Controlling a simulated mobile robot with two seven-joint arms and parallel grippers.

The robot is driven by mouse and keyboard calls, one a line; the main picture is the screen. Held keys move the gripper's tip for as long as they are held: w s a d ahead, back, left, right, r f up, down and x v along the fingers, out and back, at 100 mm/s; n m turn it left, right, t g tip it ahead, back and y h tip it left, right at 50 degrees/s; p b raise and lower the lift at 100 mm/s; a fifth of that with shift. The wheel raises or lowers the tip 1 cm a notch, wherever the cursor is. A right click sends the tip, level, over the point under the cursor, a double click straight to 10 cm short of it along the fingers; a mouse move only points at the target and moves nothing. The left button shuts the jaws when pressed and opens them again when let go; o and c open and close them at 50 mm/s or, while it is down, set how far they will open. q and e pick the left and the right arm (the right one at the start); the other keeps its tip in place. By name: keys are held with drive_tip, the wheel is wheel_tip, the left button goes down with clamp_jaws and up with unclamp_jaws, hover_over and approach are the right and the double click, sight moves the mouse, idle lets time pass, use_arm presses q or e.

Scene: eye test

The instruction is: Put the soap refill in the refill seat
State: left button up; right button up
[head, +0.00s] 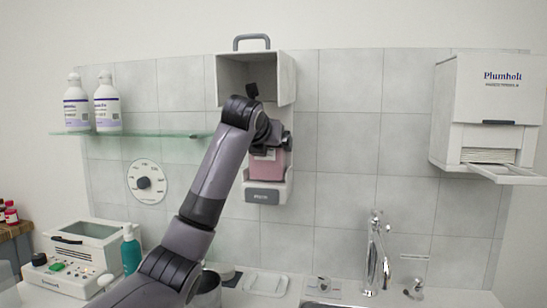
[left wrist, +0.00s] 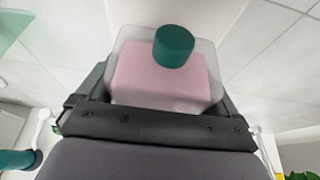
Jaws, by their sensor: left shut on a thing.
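The soap refill (head: 267,166) is a translucent box with pink contents, in front of or inside the wall dispenser in the head view. In the left wrist view the refill (left wrist: 160,78) shows its green cap (left wrist: 174,46). My left gripper (head: 272,142) is shut on the refill, one finger on each side in the wrist view. The dispenser (head: 284,190) is white with a grey front bar (head: 263,195), and its cover (head: 286,78) stands open above. The refill seat is hidden behind the refill and my arm. I cannot tell whether the refill rests in it. My right gripper is out of view.
A glass shelf (head: 160,134) with two white bottles (head: 77,105) is at the left. A round dial (head: 146,182) is on the wall. A towel dispenser (head: 490,100) hangs at the right. A teal bottle (head: 131,250) and a tap (head: 376,250) stand below.

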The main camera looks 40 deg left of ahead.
use_arm(q)
drive_tip(key=shift+s, duration=0.15)
drive_tip(key=shift+f, duration=0.15)
drive_tip(key=o, duration=0.7)
drive_tip(key=shift+o, duration=0.2)
drive_tip(key=shift+s+r, duration=0.1)
drive_tip(key=shift+r, duration=0.15)
drive_tip(key=v, duration=1.1)
drive_tip(key=shift+s+d+b, duration=0.25)
drive_tip(key=shift+s+b, duration=0.05)
drive_tip(key=shift+b, duration=0.05)
